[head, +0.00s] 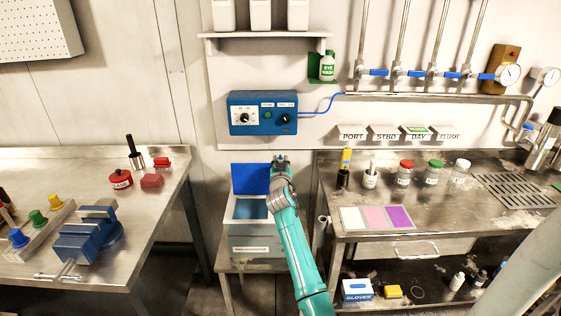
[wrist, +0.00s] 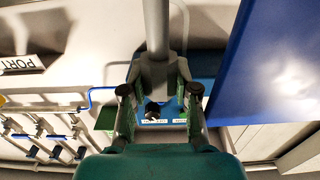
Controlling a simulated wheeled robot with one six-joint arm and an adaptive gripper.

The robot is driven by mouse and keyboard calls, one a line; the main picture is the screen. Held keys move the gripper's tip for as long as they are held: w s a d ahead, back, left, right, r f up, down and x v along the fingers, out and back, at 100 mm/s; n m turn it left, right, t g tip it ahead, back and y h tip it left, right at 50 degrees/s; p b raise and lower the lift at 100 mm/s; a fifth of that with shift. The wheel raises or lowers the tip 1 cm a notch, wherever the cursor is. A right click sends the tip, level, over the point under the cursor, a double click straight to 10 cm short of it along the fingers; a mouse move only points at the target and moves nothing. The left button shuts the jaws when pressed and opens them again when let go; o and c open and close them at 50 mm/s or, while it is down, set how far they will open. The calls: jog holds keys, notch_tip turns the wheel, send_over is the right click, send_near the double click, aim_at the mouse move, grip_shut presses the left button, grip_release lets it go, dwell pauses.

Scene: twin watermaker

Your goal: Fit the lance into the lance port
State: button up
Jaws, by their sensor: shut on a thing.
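My gripper (wrist: 158,76) is shut on a grey rod-like piece, which I take to be the lance (wrist: 156,28). A wider grey part of it sits between the fingers, and a round shaft runs from there out of the top of the wrist view. In the head view my gripper (head: 281,162) is in front of the open blue lid of a box, below the blue control box; the lance cannot be made out there. I cannot identify the lance port in either view.
The blue lid (head: 250,179) stands up close beside my gripper. The blue control box (head: 263,113) with knobs is on the wall. Benches flank my arm: a vise (head: 88,235) on the left one, several bottles and coloured cards (head: 377,218) on the right one.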

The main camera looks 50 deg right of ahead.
jog(key=shift+f, duration=0.75)
jog(key=o, duration=1.1)
jog(key=shift+c, duration=0.2)
jog(key=shift+a+f, duration=0.1)
jog(key=shift+a, duration=0.1)
jog(key=v, duration=1.1)
jog(key=shift+s, duration=0.45)
